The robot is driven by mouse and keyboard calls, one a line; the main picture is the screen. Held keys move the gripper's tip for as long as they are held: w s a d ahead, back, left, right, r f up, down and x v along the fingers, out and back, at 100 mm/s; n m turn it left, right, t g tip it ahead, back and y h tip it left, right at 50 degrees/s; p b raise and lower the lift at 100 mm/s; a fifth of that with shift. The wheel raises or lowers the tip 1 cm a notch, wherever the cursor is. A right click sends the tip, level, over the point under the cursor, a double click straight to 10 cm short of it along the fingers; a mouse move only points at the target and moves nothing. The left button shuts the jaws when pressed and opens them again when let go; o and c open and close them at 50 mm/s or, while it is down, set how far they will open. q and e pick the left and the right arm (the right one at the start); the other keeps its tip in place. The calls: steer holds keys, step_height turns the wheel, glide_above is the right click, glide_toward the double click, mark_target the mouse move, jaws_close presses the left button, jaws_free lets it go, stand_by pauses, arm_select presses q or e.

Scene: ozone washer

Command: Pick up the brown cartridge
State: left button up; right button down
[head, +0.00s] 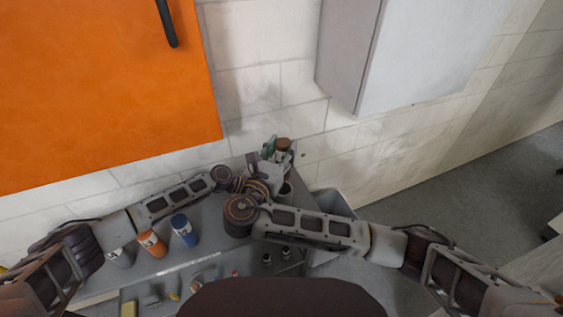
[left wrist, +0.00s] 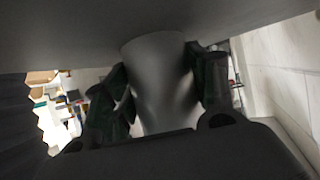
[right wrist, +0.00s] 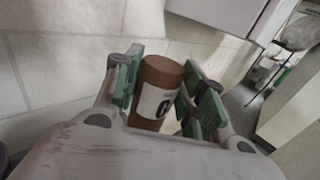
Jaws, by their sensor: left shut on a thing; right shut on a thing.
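The brown cartridge (head: 284,145) is a brown cylinder with a white label. It is up at the far end of the counter, near the wall. My right gripper (right wrist: 157,95) is shut around it, with green-padded fingers on both sides; the cartridge (right wrist: 161,80) stands out between them in the right wrist view. My left gripper (left wrist: 160,85) is shut on a smooth grey rounded thing (left wrist: 158,65) that fills the space between its fingers. In the head view the left gripper is largely hidden among the wrists, just below the right one.
On the grey counter at left stand an orange cartridge (head: 151,242), a blue cartridge (head: 184,230) and a grey one (head: 121,257). Small items lie nearer. An orange cabinet (head: 100,90) and a grey box (head: 400,55) hang on the wall. A bin (head: 337,204) is right of the counter.

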steer(key=shift+r, duration=1.15)
arm_select(q)
steer(key=o, duration=0.9)
steer(key=shift+c, duration=0.2)
steer(key=shift+a, duration=0.1)
steer(key=shift+v, duration=5.9)
